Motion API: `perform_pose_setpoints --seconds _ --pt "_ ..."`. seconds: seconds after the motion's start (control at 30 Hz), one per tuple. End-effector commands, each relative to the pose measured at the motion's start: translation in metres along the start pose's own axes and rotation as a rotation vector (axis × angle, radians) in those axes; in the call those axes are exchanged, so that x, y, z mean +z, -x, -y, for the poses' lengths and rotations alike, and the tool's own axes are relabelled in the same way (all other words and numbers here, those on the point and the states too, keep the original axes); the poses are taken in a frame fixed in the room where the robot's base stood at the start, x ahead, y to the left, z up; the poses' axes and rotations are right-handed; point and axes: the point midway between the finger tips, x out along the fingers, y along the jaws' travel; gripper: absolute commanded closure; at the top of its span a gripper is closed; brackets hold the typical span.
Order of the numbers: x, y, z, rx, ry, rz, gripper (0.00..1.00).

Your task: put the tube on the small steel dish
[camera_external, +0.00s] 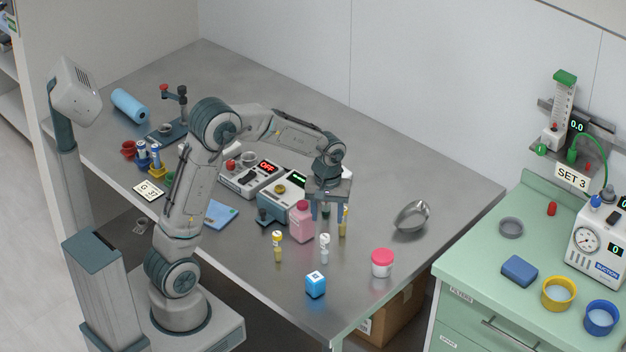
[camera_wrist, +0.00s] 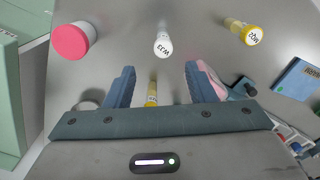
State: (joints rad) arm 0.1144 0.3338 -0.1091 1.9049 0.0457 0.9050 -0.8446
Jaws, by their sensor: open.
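Several small tubes stand on the steel table. A yellow tube (camera_external: 343,224) is by my gripper (camera_external: 328,214); its yellow end (camera_wrist: 152,92) shows between the fingers in the wrist view, partly hidden by my gripper body. A white-capped tube (camera_external: 325,247) stands in front, and it also shows in the wrist view (camera_wrist: 162,44). My gripper (camera_wrist: 160,70) is open, pointing down, holding nothing.
A pink bottle (camera_external: 301,222) stands close left of my gripper. A pink-lidded jar (camera_external: 382,264) and a blue cube (camera_external: 316,284) are near the front edge. Instrument boxes (camera_external: 252,176) crowd the left. A green counter (camera_external: 470,270) holds a grey dish (camera_external: 511,228).

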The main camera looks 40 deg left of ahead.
Motion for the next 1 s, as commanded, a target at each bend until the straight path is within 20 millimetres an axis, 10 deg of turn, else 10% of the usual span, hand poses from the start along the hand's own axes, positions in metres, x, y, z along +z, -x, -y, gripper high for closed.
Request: perform_pose_setpoints --seconds 0.3,1.0 --pt "0.001 -0.060 0.001 -0.003 -0.001 0.004 0.50" --pt "0.003 -0.125 0.005 -0.001 -0.001 0.001 0.50"
